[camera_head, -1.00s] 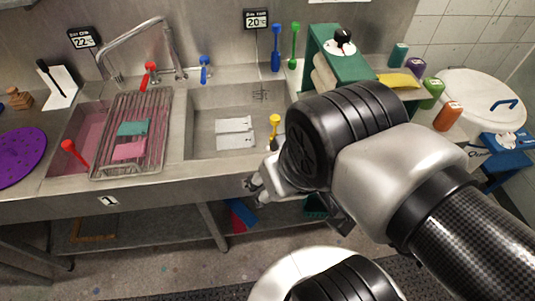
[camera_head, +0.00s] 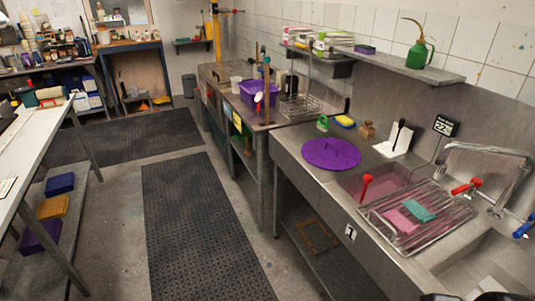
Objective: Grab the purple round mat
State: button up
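The purple round mat (camera_head: 331,153) lies flat on the left end of the steel sink counter, near its front edge, with small holes or dots over its surface. Nothing covers it. My gripper is not in view now; only a dark bit of what may be my arm shows at the bottom right edge.
Right of the mat is a pink-filled basin with a wire rack (camera_head: 418,222) and a red-handled tool (camera_head: 366,183). A green brush (camera_head: 322,123), yellow sponge (camera_head: 345,121) and wooden block (camera_head: 367,130) stand behind it. Black floor mats (camera_head: 200,225) lie on the open aisle at left.

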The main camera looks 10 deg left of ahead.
aim_at(328, 153)
jog(key=u, duration=0.15)
jog(key=i+z, duration=0.1)
jog(key=z, duration=0.25)
jog(key=i+j+z, duration=0.1)
jog(key=z, duration=0.25)
jog(key=j+z, duration=0.1)
jog(key=z, duration=0.25)
jog(key=i+j+z, duration=0.1)
jog(key=j, duration=0.25)
jog(key=i+j+z, duration=0.15)
jog(key=i+j, duration=0.15)
jog(key=i+j+z, duration=0.1)
jog(key=j, duration=0.3)
jog(key=i+j+z, duration=0.1)
jog(key=j, duration=0.3)
jog(key=i+j+z, duration=0.1)
jog(key=j, duration=0.3)
jog(key=i+j+z, duration=0.15)
jog(key=j, duration=0.3)
jog(key=i+j+z, duration=0.1)
jog(key=j, duration=0.3)
jog(key=i+j, duration=0.15)
jog(key=j, duration=0.25)
jog(key=i+j, duration=0.1)
jog(key=j, duration=0.3)
